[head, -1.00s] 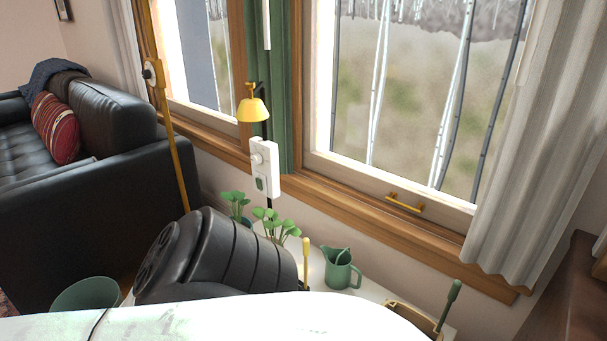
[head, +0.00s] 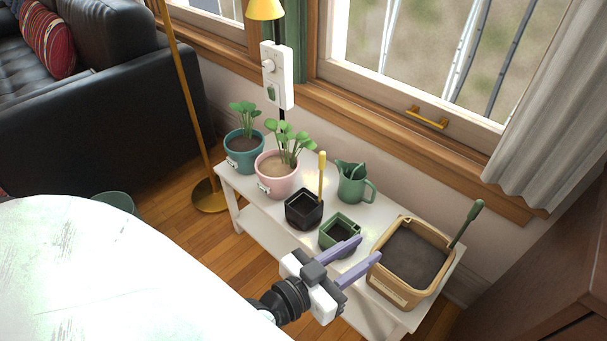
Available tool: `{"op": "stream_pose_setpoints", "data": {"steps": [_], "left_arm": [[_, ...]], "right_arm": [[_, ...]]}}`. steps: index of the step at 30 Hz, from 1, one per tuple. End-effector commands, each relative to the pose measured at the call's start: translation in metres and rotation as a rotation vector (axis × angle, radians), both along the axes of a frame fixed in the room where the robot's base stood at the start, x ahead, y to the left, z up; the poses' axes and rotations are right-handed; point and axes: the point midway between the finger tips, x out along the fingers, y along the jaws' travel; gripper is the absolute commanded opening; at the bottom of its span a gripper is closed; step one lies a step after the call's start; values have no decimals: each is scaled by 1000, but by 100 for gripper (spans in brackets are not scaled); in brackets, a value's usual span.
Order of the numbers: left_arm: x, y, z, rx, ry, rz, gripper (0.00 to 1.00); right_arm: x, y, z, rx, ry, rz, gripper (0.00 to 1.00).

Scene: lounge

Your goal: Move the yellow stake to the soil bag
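The yellow stake (head: 322,175) stands upright in a small black square pot (head: 304,212) on the white bench. The soil bag (head: 397,290) is a tan, open-topped container filled with dark soil, at the bench's right end. A green-handled tool (head: 468,222) sticks up from its right side. My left gripper (head: 369,249) has two purple fingers spread apart with nothing between them. It appears over the front of the bench, between a green square pot (head: 340,222) and the soil bag, its fingers partly covering that pot. My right gripper is not in view.
On the white bench (head: 232,190) stand a teal plant pot (head: 243,150), a pink plant pot (head: 275,177) and a green watering can (head: 352,184). A yellow floor lamp (head: 209,196) stands left of the bench. The window is behind; a white curtain (head: 545,120) hangs at right.

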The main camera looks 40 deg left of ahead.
Motion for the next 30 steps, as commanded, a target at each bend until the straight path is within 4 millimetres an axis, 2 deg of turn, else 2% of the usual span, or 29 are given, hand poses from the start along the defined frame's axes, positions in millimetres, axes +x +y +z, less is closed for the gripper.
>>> {"op": "stream_pose_setpoints", "data": {"steps": [1, 4, 6, 9, 12, 20, 30], "left_arm": [[21, 19, 13, -3, -86, 77, 31], [48, 66, 33, 16, -195, 269, 31], [59, 97, 36, 35, -219, 397, 31], [67, 132, 32, 62, -206, 544, 31], [70, 153, 25, 80, -174, 634, 31], [80, 168, 19, 93, -152, 680, 31], [116, 185, 19, 93, -154, 677, 31]], "right_arm": [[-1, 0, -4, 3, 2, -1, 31], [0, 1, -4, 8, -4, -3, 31], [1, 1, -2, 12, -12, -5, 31], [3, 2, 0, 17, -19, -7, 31], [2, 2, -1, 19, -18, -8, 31], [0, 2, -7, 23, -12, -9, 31], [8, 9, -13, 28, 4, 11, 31]]}}
